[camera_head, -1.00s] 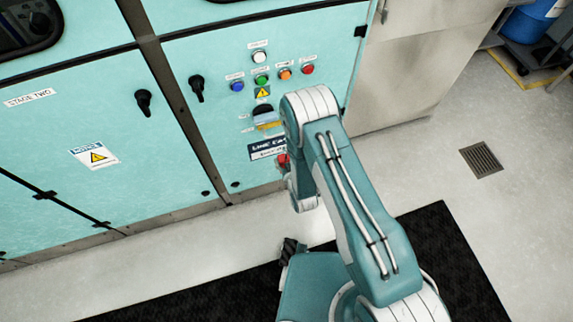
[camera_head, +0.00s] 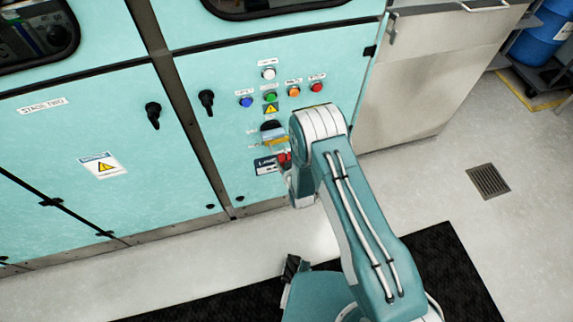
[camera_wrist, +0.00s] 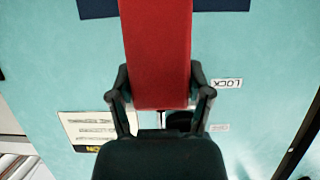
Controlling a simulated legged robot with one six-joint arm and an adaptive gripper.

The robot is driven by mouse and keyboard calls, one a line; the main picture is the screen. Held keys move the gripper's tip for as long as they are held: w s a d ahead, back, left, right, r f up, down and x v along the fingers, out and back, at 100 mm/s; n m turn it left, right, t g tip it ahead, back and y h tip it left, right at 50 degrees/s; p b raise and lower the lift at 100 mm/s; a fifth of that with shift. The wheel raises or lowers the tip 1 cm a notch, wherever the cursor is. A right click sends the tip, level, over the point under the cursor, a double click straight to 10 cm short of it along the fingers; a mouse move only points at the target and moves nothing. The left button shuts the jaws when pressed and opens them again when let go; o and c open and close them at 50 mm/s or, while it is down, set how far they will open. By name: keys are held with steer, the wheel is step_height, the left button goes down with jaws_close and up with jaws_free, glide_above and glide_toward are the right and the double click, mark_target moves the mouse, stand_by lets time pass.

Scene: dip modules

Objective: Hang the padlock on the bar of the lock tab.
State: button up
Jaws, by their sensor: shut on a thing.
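A red padlock (camera_wrist: 157,50) fills the upper middle of the wrist view, held between the two black fingers of my gripper (camera_wrist: 160,88). In the head view the padlock (camera_head: 284,158) is a small red patch beside my arm's end, in front of the right part of the dark-blue sign. A thin grey piece shows below the red body in the wrist view; I cannot tell whether it is the shackle. A white LOCK label (camera_wrist: 226,83) is on the panel to the right. The lock tab and its bar are not clearly visible; the padlock and gripper cover much of that area.
The teal cabinet (camera_head: 110,125) carries buttons, black handles (camera_head: 206,100) and a dark switch (camera_head: 272,126) above the blue sign (camera_head: 265,165). A yellow-edged plate (camera_wrist: 95,128) shows lower left in the wrist view. Open floor lies to the right.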

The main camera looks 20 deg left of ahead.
steer(key=shift+w+a, duration=0.5)
steer(key=shift+w, duration=0.25)
steer(key=shift+f, duration=0.7)
steer(key=o, duration=1.2)
steer(key=shift+o, duration=0.2)
steer(key=shift+s+d, duration=0.1)
